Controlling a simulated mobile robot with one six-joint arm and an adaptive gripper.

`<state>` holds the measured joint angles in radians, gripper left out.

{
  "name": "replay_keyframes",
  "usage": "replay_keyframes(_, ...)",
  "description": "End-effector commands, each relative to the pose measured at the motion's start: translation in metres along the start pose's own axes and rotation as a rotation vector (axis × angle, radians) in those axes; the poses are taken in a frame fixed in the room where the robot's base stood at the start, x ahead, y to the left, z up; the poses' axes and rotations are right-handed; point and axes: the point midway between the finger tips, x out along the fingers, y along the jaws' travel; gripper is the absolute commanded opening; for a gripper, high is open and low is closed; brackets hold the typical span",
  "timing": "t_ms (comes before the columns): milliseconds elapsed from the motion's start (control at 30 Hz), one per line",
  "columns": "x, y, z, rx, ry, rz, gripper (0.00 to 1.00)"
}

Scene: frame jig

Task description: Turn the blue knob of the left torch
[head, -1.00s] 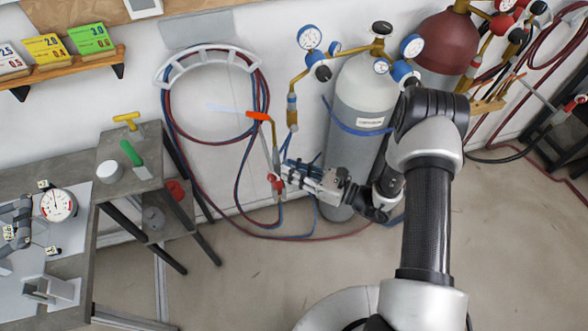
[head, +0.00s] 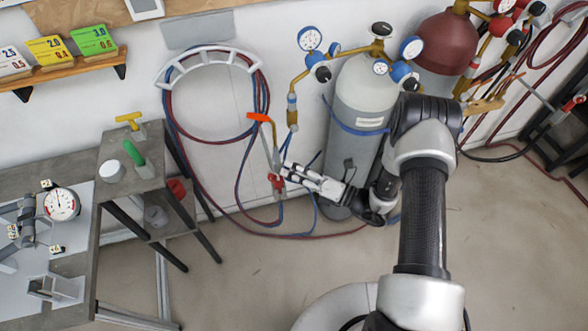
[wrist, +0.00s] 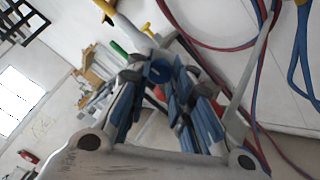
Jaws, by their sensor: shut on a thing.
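The left torch (head: 267,133) hangs by the wall, with an orange top end and a grey body. Its red knob (head: 276,181) shows low on the body. My gripper (head: 286,169) reaches it from the right, fingertips at the lower body. In the wrist view, the blue knob (wrist: 160,70) sits between the blue-padded fingers of my gripper (wrist: 162,80), which are shut on it. In the head view the blue knob is hidden by the fingers. The knob's turn angle cannot be told.
Red and blue hoses (head: 238,190) hang in loops beside and below the torch. A grey gas cylinder (head: 358,100) with gauges stands behind my arm, and a dark red one (head: 447,45) farther right. A grey stand (head: 148,182) is on the left.

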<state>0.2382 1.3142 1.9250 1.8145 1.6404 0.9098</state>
Motion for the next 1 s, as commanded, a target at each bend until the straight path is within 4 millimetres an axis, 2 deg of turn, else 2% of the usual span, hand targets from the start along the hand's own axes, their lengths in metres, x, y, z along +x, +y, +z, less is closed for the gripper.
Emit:
replay_keyframes(300, 0.0001, 0.0001, -0.0005, 0.085, -0.004, 0.0, 0.0)
replay_keyframes(733, 0.0001, 0.0001, -0.0005, 0.093, -0.004, 0.0, 0.0)
replay_keyframes(767, 0.0001, 0.0001, -0.0005, 0.093, -0.004, 0.0, 0.21)
replay_keyframes(1000, 0.0, 0.0001, -0.0004, 0.092, -0.004, 0.0, 0.37)
